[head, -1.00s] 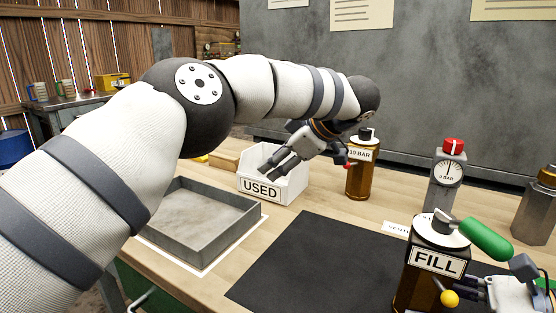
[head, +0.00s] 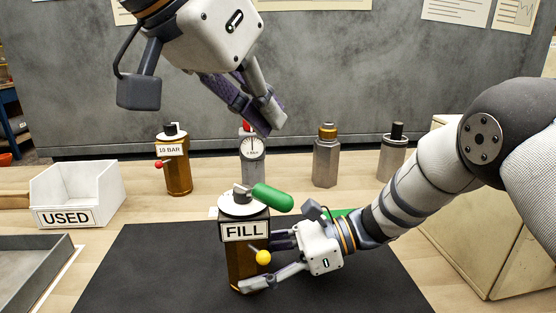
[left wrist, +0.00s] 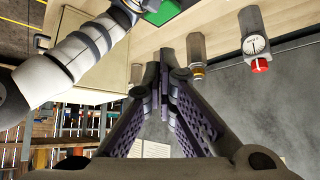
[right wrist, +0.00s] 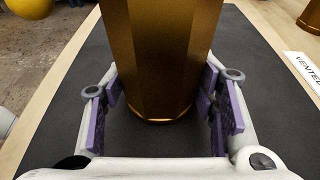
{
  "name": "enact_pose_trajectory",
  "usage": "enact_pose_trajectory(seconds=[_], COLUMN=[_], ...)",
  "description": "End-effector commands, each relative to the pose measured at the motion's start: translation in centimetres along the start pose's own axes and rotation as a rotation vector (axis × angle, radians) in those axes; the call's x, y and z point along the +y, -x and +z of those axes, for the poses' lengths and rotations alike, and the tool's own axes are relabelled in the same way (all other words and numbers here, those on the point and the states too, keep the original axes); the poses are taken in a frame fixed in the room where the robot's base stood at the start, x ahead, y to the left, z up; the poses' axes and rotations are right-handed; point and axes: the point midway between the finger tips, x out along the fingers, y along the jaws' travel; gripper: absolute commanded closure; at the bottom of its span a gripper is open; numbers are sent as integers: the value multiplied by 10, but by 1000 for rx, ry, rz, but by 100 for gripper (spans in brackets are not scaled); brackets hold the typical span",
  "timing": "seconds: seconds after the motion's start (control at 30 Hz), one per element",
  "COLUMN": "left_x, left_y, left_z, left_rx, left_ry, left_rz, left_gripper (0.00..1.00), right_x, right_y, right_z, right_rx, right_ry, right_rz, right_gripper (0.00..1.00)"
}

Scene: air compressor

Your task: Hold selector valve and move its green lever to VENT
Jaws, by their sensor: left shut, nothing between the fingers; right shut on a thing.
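The selector valve (head: 245,262) stands upright on the black mat. My right gripper (head: 262,264) is shut on the body from the right. The right wrist view shows the bronze body (right wrist: 160,50) between its fingers. My left gripper (head: 268,115) is shut and empty, above and behind the lever, apart from it. Its closed fingers also show in the left wrist view (left wrist: 162,65).
Behind the mat (head: 130,270) stand a 10 BAR bottle (head: 177,172), a gauge unit (head: 252,165) and two grey cylinders (head: 327,162). A white USED bin (head: 75,195) and a grey tray (head: 30,270) are left.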

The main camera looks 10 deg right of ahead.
Motion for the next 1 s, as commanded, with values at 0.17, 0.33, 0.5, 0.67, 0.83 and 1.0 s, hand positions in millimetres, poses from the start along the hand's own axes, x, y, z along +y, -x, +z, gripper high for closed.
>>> enact_pose_trajectory(seconds=[0.17, 0.33, 0.5, 0.67, 0.83, 1.0], left_x=[2, 2, 2, 0, 0, 0], left_y=[-27, -65, -102, -83, -77, -76], left_z=[1, 0, 1, 23, 33, 34], left_rx=[-1, -2, -3, 2, 1, 1], left_ry=[-12, -10, -9, -9, -8, -7], left_rz=[4, 4, 3, 0, 0, 1], left_gripper=[100, 100, 100, 100, 100, 100], right_x=[0, 0, 0, 0, 0, 0], right_y=[0, 0, 0, 0, 0, 0], right_z=[0, 0, 0, 0, 0, 0], right_rx=[-1, -1, -1, 0, -1, 0], right_ry=[0, 0, 0, 0, 0, 0], right_rz=[1, 1, 1, 0, 0, 0], right_gripper=[69, 69, 69, 69, 69, 69])
